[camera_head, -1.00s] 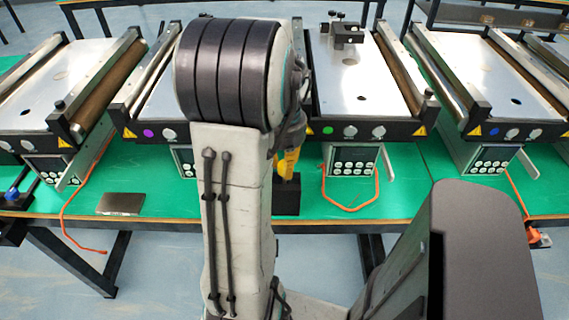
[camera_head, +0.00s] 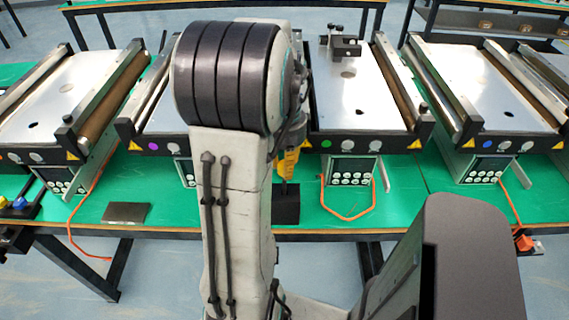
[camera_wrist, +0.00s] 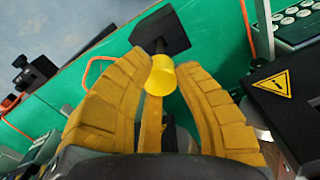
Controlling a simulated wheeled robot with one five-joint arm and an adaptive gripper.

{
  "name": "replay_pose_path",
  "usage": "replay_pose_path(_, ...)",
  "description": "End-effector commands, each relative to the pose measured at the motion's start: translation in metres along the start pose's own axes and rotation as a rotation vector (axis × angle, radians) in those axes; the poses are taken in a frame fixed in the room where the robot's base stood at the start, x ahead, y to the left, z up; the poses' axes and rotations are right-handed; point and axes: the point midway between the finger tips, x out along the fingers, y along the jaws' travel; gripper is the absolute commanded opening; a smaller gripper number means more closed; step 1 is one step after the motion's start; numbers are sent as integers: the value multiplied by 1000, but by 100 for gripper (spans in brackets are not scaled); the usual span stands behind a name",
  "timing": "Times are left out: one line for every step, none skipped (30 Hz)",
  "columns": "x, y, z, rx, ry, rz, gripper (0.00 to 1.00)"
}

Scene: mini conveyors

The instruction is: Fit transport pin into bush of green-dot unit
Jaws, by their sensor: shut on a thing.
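My gripper (camera_wrist: 163,72) is shut on the yellow head of a pin (camera_wrist: 161,79) between its yellow fingers. The pin's dark stem points toward a black block (camera_wrist: 163,30); I cannot tell whether its tip is clear of the block. In the head view my gripper (camera_head: 287,163) is just above that block (camera_head: 286,207), partly hidden by my arm. The green-dot unit (camera_head: 369,118) stands to the right of my gripper, its green dot (camera_head: 326,144) on the front edge. Its bush is not clearly recognisable; a dark hole shows in its top plate.
Similar units stand on both sides, one with a purple dot (camera_head: 153,147) and one with a blue dot (camera_head: 505,145). A dark flat plate (camera_head: 126,212) lies on the green table (camera_head: 181,207). An orange cable (camera_head: 347,216) loops before the green-dot unit.

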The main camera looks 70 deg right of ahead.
Motion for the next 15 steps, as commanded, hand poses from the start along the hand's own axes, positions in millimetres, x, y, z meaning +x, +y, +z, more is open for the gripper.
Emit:
replay_pose_path(-5, 0, 0, 0, 1, 0, 0)
replay_pose_path(-6, 0, 0, 0, 1, 0, 0)
replay_pose_path(-8, 0, 0, 0, 1, 0, 0)
replay_pose_path(-9, 0, 0, 0, 1, 0, 0)
replay_pose_path(-10, 0, 0, 0, 1, 0, 0)
replay_pose_path(-12, 0, 0, 0, 1, 0, 0)
replay_pose_path(-13, 0, 0, 0, 1, 0, 0)
replay_pose_path(-15, 0, 0, 0, 1, 0, 0)
replay_pose_path(-16, 0, 0, 0, 1, 0, 0)
replay_pose_path(-18, 0, 0, 0, 1, 0, 0)
replay_pose_path(-19, 0, 0, 0, 1, 0, 0)
replay_pose_path(-21, 0, 0, 0, 1, 0, 0)
replay_pose_path(-22, 0, 0, 0, 1, 0, 0)
replay_pose_path(-23, 0, 0, 0, 1, 0, 0)
replay_pose_path(-25, 0, 0, 0, 1, 0, 0)
